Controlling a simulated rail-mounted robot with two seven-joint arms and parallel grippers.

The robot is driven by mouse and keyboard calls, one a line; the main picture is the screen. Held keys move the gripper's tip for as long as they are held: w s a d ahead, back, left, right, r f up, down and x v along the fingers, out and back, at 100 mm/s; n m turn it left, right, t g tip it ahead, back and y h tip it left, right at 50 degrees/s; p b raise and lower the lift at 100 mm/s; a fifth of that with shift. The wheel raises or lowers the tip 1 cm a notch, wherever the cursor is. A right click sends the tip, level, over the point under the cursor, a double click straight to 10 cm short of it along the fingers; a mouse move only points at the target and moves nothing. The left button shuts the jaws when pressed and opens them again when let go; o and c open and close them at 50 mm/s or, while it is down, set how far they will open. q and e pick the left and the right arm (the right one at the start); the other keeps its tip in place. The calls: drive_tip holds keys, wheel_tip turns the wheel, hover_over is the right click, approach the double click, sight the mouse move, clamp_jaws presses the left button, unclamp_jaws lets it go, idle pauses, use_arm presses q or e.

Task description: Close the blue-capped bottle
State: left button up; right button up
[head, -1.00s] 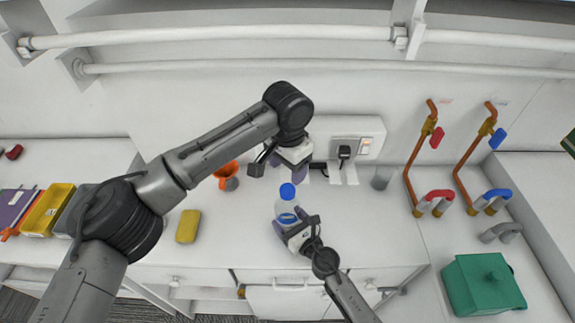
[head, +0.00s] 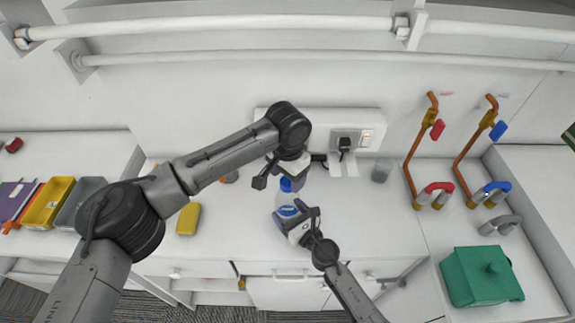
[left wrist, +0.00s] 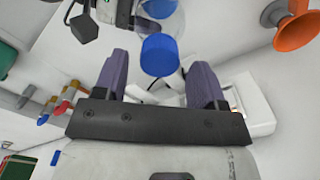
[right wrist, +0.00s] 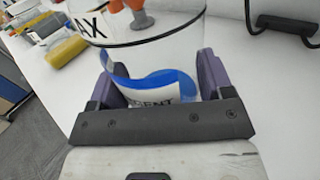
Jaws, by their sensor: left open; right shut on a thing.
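The clear bottle with a blue-and-white label (head: 286,211) stands upright on the white counter. Its body fills the right wrist view (right wrist: 150,75). My right gripper (head: 294,226) is shut on the bottle body from the front right. The blue cap (head: 287,184) sits at the bottle's top; it also shows in the left wrist view (left wrist: 159,55). I cannot tell how tightly it is seated. My left gripper (head: 283,184) is open above the bottle. In the left wrist view the cap is between and just beyond its purple fingers, apart from both.
A yellow block (head: 188,219) lies left of the bottle. An orange funnel-like thing (left wrist: 293,24) is partly hidden behind my left arm. A green box (head: 482,276) stands far right.

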use_arm(q)
drive_tip(key=shift+f, duration=0.85)
drive_tip(key=c, duration=0.9)
drive_tip(key=o, duration=1.1)
drive_tip(key=shift+c, duration=0.2)
wheel_tip(320, 180, up, 12)
